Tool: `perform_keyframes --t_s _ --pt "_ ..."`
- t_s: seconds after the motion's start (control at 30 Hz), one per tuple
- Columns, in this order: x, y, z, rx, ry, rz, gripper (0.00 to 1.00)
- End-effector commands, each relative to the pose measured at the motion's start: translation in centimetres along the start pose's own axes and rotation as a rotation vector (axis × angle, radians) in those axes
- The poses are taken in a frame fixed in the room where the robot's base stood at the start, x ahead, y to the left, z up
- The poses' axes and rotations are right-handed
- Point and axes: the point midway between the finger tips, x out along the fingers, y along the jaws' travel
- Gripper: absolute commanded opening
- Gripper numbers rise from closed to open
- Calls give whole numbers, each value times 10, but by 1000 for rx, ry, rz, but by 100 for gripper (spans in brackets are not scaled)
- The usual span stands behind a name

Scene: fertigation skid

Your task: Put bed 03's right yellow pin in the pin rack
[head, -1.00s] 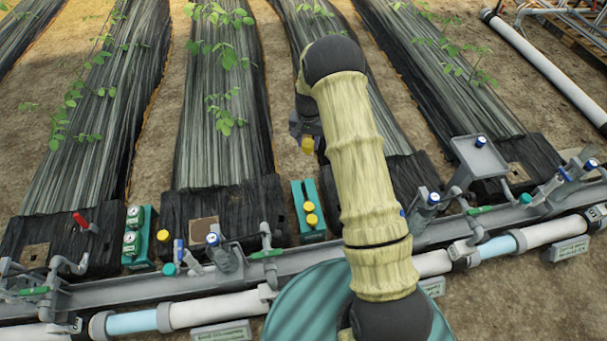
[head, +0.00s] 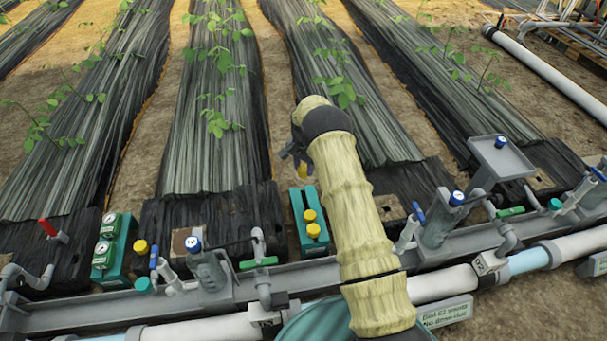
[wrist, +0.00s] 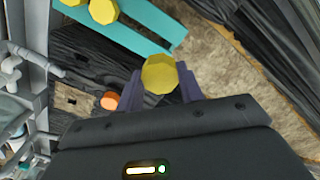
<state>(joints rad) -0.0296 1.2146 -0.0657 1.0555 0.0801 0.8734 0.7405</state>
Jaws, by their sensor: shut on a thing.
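My gripper (head: 295,160) is shut on a yellow pin (head: 302,171), held in the air just beyond the teal rack. In the wrist view the pin's faceted yellow head (wrist: 160,73) sits between the two purple-grey fingers (wrist: 160,88); its lower part is hidden. The teal pin rack (head: 298,208) stands by the grey rail and bears two yellow pins (head: 313,230) toward its near end. Its far part is bare. In the wrist view the rack (wrist: 150,22) lies at the top, apart from the held pin.
A teal block with gauges (head: 112,245) and another yellow pin (head: 140,247) stand to the left. Valves with blue handles (head: 456,198) line the grey rail (head: 75,312). My arm hides part of the rail. Bare soil lies between the black-covered beds (head: 210,120).

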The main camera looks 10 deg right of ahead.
Motion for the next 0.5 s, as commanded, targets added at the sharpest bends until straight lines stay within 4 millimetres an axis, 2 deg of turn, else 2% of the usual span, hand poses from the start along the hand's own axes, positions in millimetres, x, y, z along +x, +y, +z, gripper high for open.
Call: perform_keyframes --t_s 0.5 --pt "5 0 0 0 0 0 16"
